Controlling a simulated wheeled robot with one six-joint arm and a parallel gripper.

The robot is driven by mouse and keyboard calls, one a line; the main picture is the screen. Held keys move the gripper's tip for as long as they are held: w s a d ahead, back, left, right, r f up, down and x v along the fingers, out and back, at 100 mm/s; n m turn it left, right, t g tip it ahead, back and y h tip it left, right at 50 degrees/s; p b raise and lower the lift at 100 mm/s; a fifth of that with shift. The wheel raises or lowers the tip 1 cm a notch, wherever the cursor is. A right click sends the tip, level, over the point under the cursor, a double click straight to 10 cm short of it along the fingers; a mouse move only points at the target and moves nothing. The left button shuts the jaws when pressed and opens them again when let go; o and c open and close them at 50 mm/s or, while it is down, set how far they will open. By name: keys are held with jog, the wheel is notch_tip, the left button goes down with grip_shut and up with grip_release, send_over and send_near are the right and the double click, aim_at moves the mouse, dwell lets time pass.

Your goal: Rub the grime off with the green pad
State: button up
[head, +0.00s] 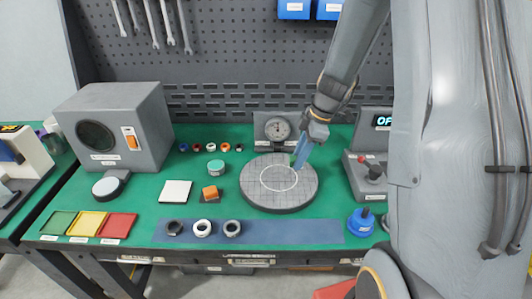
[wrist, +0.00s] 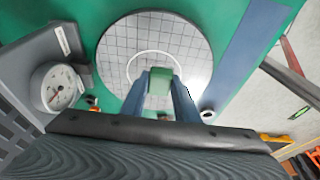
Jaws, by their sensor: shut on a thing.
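My gripper (head: 297,161) is over the back right part of a round grey plate (head: 262,196) with a grid and a white circle. Its blue fingers are shut on the green pad (wrist: 160,81), which shows between the fingertips in the wrist view and as a small green edge (head: 292,160) in the head view. In the wrist view the pad overlaps the near edge of the white circle on the plate (wrist: 125,48). I cannot tell whether the pad touches the plate. No grime is clearly visible on the plate; the fingers and pad hide part of it.
A dial gauge (head: 277,129) stands behind the plate. An orange-topped block (head: 210,194), a white square (head: 175,191) and a green-topped round tin (head: 216,168) lie to the left. Several rings rest on a blue strip (head: 290,232) in front. A blue knobbed object (head: 360,222) stands at right.

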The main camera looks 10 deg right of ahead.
jog(key=shift+r+p, duration=0.4)
jog(key=shift+r, duration=0.65)
